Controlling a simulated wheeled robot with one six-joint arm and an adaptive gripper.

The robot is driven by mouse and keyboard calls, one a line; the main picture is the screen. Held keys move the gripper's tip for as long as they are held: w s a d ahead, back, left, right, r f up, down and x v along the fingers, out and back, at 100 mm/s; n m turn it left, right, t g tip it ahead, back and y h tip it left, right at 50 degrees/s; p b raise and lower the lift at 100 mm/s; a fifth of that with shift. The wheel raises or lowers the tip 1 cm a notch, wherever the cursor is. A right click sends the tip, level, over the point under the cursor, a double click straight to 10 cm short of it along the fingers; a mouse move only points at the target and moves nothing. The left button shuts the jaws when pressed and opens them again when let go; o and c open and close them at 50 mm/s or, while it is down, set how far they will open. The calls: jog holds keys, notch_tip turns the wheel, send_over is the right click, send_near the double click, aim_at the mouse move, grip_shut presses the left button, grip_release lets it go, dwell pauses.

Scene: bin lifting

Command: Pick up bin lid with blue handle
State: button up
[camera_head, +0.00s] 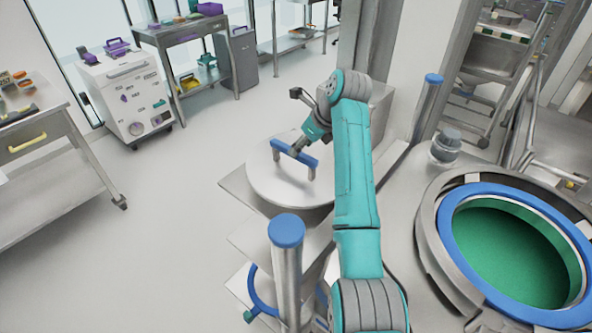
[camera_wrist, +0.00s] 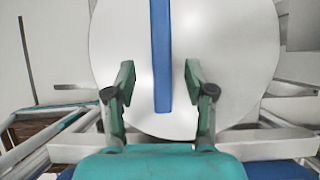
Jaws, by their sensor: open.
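The bin lid (camera_head: 262,188) is a round white disc with a blue bar handle (camera_head: 295,154) on two grey posts. It lies on a metal surface near the middle of the head view. In the wrist view the lid (camera_wrist: 225,50) fills the centre, and its blue handle (camera_wrist: 161,60) runs upright between the fingers. My gripper (camera_wrist: 160,85) is open, with one finger on each side of the handle and gaps visible on both sides. In the head view my arm reaches down to the handle; the fingertips are small and partly hidden there.
A large round opening with a blue rim (camera_head: 449,215) and green inside is at the right. A blue-capped post (camera_head: 286,232) stands in front of the lid, and another (camera_head: 430,90) behind. A cart (camera_head: 45,150) and a white cabinet (camera_head: 122,92) stand left, across open floor.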

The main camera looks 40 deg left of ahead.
jog(key=x, duration=0.5)
jog(key=shift+w+a+f, duration=0.15)
jog(key=shift+a+f, duration=0.1)
jog(key=shift+a, duration=0.1)
jog(key=shift+f, duration=0.15)
jog(key=shift+f, duration=0.25)
dwell(0.4)
grip_shut()
jog(key=shift+a+r, duration=0.1)
jog(key=shift+r, duration=0.15)
